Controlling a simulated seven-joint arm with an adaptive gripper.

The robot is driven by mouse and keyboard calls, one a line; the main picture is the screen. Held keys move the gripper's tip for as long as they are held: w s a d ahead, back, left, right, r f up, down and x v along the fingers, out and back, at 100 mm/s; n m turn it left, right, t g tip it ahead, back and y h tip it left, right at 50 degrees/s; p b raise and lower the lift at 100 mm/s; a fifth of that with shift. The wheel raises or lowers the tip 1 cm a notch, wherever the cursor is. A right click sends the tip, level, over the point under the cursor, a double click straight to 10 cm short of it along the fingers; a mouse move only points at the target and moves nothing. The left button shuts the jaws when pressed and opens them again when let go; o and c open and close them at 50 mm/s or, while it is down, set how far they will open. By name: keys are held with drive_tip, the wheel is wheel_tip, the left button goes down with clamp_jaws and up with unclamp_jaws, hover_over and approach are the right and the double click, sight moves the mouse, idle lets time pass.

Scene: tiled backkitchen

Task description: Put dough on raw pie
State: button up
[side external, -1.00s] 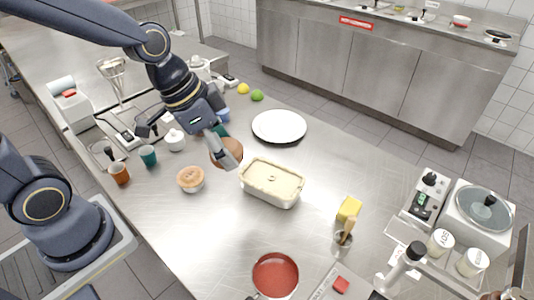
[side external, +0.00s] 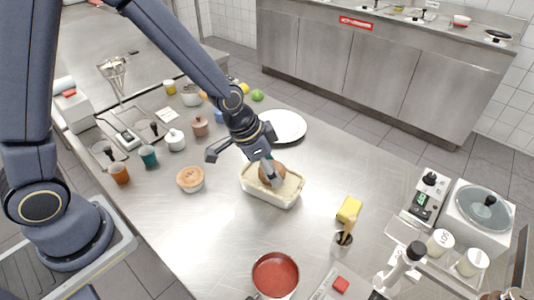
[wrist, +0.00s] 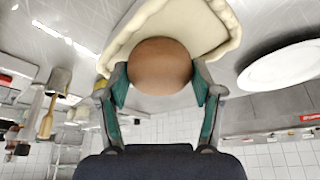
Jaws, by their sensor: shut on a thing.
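The dough, a smooth brown ball (side external: 271,175), is held between the fingers of my gripper (side external: 268,170). In the wrist view the ball (wrist: 160,66) sits between both teal-lined fingers (wrist: 160,88). The raw pie, a pale cream filling in a rectangular white dish (side external: 261,192), stands on the steel table. My gripper holds the ball over the middle of the raw pie. In the wrist view the pie's pale wavy rim (wrist: 120,40) shows behind the ball. I cannot tell whether the ball touches the pie. The ball hides part of its top.
A white plate (side external: 284,126) lies behind the pie. A small brown-topped pie (side external: 190,179) stands to its left. A yellow block (side external: 349,209), a utensil cup (side external: 342,242) and a red-filled pan (side external: 275,275) stand to the right and front. The table in front of the pie is clear.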

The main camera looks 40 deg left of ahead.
drive_tip(key=shift+f, duration=0.15)
drive_tip(key=o, duration=1.2)
drive_tip(key=v, duration=1.2)
drive_tip(key=s+a+r+n, duration=0.2)
drive_tip(key=s+a, duration=0.1)
drive_tip(key=s, duration=0.1)
drive_tip(key=s+a+r+n+t+y, duration=0.1)
drive_tip(key=s+a+r+n, duration=0.1)
drive_tip(key=s+a+r, duration=0.1)
drive_tip(key=s+a+r+n+t+y, duration=0.1)
drive_tip(key=s+a+r+n, duration=0.1)
drive_tip(key=s+a, duration=0.3)
drive_tip(key=shift+s+a+r+n, duration=0.1)
drive_tip(key=shift+s+r+n, duration=0.15)
drive_tip(key=shift+s, duration=0.3)
drive_tip(key=shift+s+a+r+n, duration=0.1)
drive_tip(key=shift+s+r+n, duration=0.1)
drive_tip(key=shift+s, duration=0.3)
